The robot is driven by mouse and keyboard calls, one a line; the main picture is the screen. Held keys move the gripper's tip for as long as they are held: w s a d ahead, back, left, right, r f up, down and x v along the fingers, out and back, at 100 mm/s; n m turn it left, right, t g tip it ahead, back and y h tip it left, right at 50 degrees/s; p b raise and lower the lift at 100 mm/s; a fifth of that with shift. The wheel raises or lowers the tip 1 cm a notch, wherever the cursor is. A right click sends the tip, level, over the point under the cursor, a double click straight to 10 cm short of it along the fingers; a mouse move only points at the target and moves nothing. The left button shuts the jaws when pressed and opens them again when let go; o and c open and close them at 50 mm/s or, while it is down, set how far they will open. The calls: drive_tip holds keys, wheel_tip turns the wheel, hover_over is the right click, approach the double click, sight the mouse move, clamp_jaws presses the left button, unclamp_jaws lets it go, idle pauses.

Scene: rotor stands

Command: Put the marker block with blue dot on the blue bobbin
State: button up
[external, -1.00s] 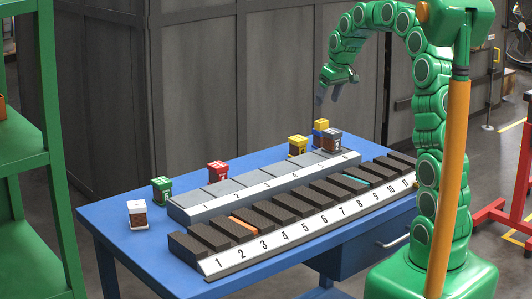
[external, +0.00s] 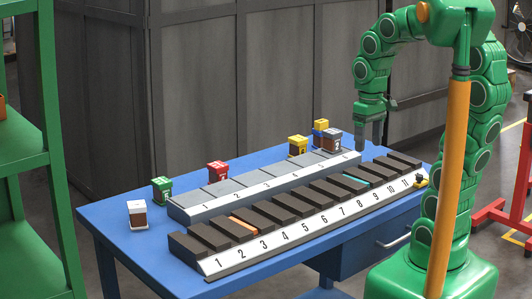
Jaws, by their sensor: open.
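My gripper (external: 370,142) is open and empty, pointing down above the right end of the grey stand and the back of the dark-slotted stand. A yellow-topped block (external: 321,124) stands at the back of the table with a blue part (external: 318,137) below its top. I cannot make out a blue dot on any block, nor tell for sure which piece is the blue bobbin.
The longer stand (external: 285,229) in front has dark slots. Yellow (external: 298,147), red (external: 218,173), green (external: 162,190) and white (external: 138,214) blocks line the back and left. The blue table's (external: 118,240) left front is clear.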

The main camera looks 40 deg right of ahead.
drive_tip(key=s+f+g, duration=0.1)
drive_tip(key=s+f, duration=0.2)
drive_tip(key=s, duration=0.9)
drive_tip(key=shift+s+a+m, duration=0.25)
drive_tip(key=shift+a+m, duration=0.05)
drive_tip(key=shift+a, duration=0.1)
